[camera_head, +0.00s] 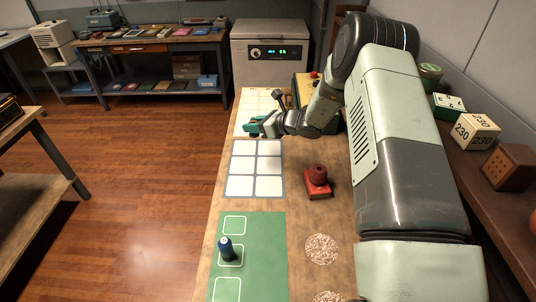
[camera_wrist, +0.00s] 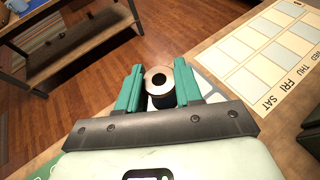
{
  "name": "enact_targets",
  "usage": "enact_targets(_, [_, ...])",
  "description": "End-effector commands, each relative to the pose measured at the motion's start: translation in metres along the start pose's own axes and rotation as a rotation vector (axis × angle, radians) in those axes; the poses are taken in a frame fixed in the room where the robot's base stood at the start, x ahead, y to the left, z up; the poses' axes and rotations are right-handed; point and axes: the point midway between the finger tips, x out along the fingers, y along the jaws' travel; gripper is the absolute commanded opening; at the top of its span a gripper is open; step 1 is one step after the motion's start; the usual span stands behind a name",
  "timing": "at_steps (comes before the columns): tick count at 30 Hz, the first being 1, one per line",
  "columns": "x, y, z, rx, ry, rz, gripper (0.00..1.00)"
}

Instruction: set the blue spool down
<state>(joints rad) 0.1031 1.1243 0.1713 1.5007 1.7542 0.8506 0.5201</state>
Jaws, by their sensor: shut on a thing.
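My gripper (camera_head: 257,126) is over the far part of the workbench, beside the calendar sheet. In the wrist view its teal fingers (camera_wrist: 158,70) are shut on a spool (camera_wrist: 158,91) with a pale tan end, a dark hole and a dark body. Its colour is too dark to be sure of, and its lower part is hidden. In the head view the held spool is mostly hidden by the fingers. Another spool, dark blue with a paler top (camera_head: 225,247), stands upright on the green mat (camera_head: 266,262), in the middle outlined square.
A white grid tray (camera_head: 255,141) lies on the bench between gripper and mat. The calendar sheet (camera_wrist: 268,52) is beside the gripper. A red stamp-like block (camera_head: 318,182) and a round speckled pad (camera_head: 321,249) stand right of them. Blocks line the right shelf.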

Motion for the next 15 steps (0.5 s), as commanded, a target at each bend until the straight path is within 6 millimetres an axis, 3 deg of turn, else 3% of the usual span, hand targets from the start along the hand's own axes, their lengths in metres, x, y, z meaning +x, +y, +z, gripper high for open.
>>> enact_targets(3, [-0.011, -0.029, 0.011, 0.046, -0.002, -0.114, 0.07])
enact_targets(9, [-0.027, -0.063, 0.022, 0.099, -0.002, -0.244, 0.07])
enact_targets(15, [-0.011, -0.06, -0.012, 0.098, 0.002, -0.233, 0.07])
